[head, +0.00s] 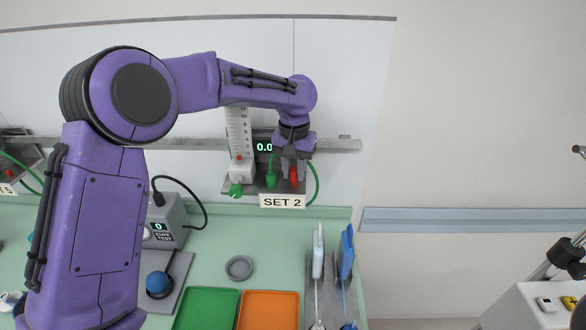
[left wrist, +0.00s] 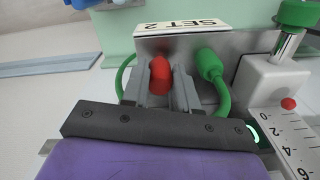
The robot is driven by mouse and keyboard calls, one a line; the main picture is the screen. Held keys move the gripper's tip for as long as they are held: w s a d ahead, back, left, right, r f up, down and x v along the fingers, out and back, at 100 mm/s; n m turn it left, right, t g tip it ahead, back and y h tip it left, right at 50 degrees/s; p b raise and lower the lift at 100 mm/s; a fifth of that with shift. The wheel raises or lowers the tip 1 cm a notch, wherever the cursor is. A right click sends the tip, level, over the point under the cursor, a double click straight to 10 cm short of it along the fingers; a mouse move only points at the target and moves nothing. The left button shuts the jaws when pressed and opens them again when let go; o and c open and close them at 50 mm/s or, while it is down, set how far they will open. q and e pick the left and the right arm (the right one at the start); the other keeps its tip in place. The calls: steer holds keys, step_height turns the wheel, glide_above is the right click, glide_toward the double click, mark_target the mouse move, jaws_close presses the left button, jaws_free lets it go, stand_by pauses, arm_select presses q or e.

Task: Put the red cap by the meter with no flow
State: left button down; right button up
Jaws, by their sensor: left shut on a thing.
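My left gripper (head: 293,180) is shut on the red cap (head: 294,174) at the grey shelf of SET 2, right of the green hose fitting (head: 271,179). In the left wrist view the red cap (left wrist: 160,76) is upright between the grey fingers (left wrist: 162,90), with the green fitting (left wrist: 212,66) beside it. Whether the cap touches the shelf is unclear. The SET 2 meter (head: 239,140) is a white scaled tube; its red ball (left wrist: 288,104) sits near 0, and the display (head: 264,147) reads about 0.0. My right gripper is out of view.
The SET 2 sign (head: 282,201) hangs on the shelf front. A green hose (head: 315,185) loops right of the gripper. Below are a cuff tester (head: 170,225), a grey ring (head: 239,267), a green tray (head: 207,291) and an orange tray (head: 268,293). Part of another set (head: 18,160) shows far left.

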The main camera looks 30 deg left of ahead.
mark_target(294, 168)
arm_select(q)
steer(key=shift+f, duration=0.4)
steer(key=shift+f, duration=0.5)
stand_by(0.3)
steer(key=c, duration=0.8)
jaws_free()
steer(key=shift+r, duration=3.5)
steer(key=shift+w, duration=0.1)
